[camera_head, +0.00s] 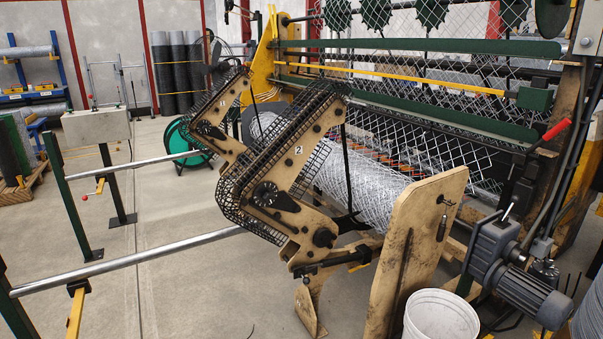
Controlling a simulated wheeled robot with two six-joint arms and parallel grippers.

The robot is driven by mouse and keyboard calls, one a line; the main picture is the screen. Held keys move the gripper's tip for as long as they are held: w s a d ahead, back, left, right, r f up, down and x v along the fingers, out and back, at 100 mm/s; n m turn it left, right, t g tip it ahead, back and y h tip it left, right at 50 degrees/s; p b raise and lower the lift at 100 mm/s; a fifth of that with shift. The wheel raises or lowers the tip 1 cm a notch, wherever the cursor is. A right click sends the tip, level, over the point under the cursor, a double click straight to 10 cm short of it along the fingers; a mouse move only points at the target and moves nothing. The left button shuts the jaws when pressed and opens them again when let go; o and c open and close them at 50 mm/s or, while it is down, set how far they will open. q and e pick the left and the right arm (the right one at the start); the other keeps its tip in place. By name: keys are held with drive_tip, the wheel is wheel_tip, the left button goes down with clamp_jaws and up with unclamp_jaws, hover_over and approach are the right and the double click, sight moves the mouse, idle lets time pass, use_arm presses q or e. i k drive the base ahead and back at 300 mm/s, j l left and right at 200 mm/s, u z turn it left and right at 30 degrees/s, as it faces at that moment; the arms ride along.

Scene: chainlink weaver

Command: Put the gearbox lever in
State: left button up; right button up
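The grey gearbox (490,247) with its ribbed motor (535,297) is mounted at the lower right of the chain-link machine. I cannot tell which of the two is the gearbox lever. Neither of my grippers shows in the head view.
A white bucket (440,316) stands on the floor in front of the gearbox, beside a worn beige plate (418,245). Beige arms with black mesh guards (283,150) and a mesh roll (375,192) fill the middle. Metal rails (130,262) cross the left; open floor lies between them.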

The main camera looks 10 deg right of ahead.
sight(514, 198)
drive_tip(key=l+z, duration=0.55)
drive_tip(key=z, duration=0.15)
drive_tip(key=i+l+z, duration=0.15)
drive_tip(key=z, duration=0.2)
drive_tip(key=l+z, duration=0.2)
drive_tip(key=z, duration=0.25)
drive_tip(key=i+l, duration=0.15)
drive_tip(key=i, duration=0.15)
drive_tip(key=i+l+u, duration=0.1)
drive_tip(key=i+l, duration=0.1)
drive_tip(key=i, duration=0.1)
